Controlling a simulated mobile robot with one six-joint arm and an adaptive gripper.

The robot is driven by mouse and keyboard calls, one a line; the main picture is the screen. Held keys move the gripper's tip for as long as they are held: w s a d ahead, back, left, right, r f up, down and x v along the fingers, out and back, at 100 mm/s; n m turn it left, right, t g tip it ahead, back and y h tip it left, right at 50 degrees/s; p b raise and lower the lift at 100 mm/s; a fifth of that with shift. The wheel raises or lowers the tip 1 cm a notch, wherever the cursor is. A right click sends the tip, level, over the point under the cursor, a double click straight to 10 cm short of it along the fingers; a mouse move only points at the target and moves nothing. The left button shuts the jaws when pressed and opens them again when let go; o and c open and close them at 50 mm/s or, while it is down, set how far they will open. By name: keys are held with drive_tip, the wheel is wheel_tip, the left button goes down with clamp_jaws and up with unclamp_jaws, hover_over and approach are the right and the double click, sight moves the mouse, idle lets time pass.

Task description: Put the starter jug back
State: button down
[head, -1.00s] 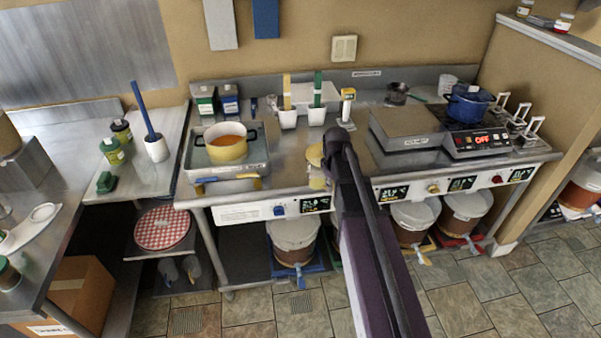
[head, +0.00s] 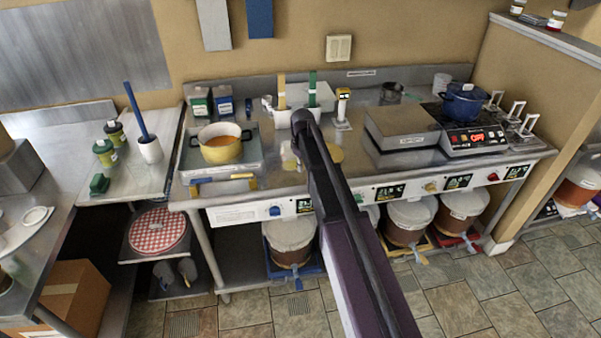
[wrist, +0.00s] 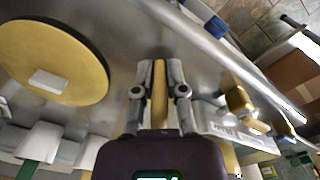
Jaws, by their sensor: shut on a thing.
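My gripper (wrist: 159,70) is shut on an upright yellow strip (wrist: 159,95) in the wrist view, which looks like the starter jug's handle. In the head view my arm hides the gripper. A pale, yellowish see-through vessel, apparently the starter jug (head: 289,157), shows just left of the arm over the steel counter (head: 362,165). Most of its body is hidden, and I cannot tell whether it touches the counter.
A yellow disc with a white grip (wrist: 60,65) lies beside my gripper; part shows right of my arm (head: 335,153). A yellow pot (head: 221,150) stands left. White brush holders (wrist: 38,140) and a grey box (head: 402,122) are near. Counter between disc and grey box looks bare.

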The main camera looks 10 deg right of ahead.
drive_tip(key=shift+w+a, duration=0.2)
drive_tip(key=shift+w, duration=0.25)
drive_tip(key=shift+w+a+f+b, duration=0.1)
drive_tip(key=shift+w+f+b, duration=0.05)
drive_tip(key=shift+f+b, duration=1.65)
drive_tip(key=shift+b, duration=0.05)
drive_tip(key=shift+f, duration=0.1)
drive_tip(key=c, duration=0.7)
unclamp_jaws()
wheel_tip(320, 180, up, 12)
drive_tip(key=p, duration=1.2)
